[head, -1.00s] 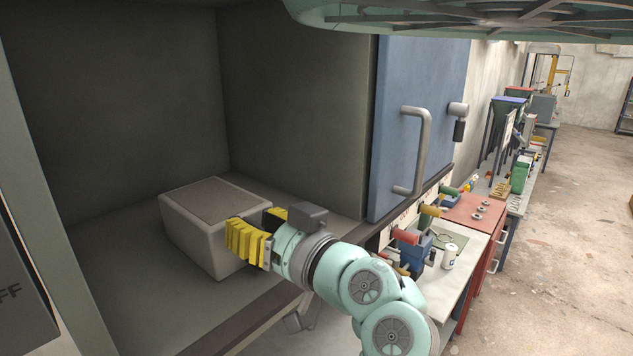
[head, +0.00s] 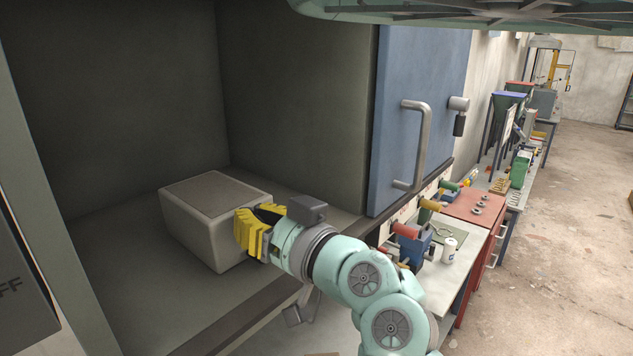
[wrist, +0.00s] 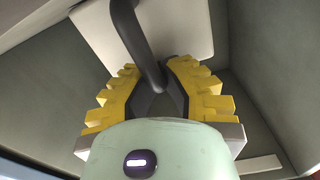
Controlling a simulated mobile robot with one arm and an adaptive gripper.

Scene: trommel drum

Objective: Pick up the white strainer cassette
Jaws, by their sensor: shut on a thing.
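The white strainer cassette (head: 197,228) is a pale grey-white box with a darker panel on top. It sits inside the open cabinet, on its floor as far as I can tell. My gripper (head: 252,230) is at its right front side, with the yellow fingers closed together there. In the wrist view, my gripper (wrist: 158,82) is shut on the cassette's dark curved handle (wrist: 137,40), which runs between the fingers. The pale face of the cassette (wrist: 95,30) shows behind the handle. In the head view the fingers hide the handle.
The cabinet's side wall (head: 295,110) stands behind and right of the cassette. A blue door (head: 390,60) with a grey handle is to the right. A bench (head: 455,275) with coloured tools and a white bottle (head: 449,250) lies beyond my arm. The cabinet floor left of the cassette is clear.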

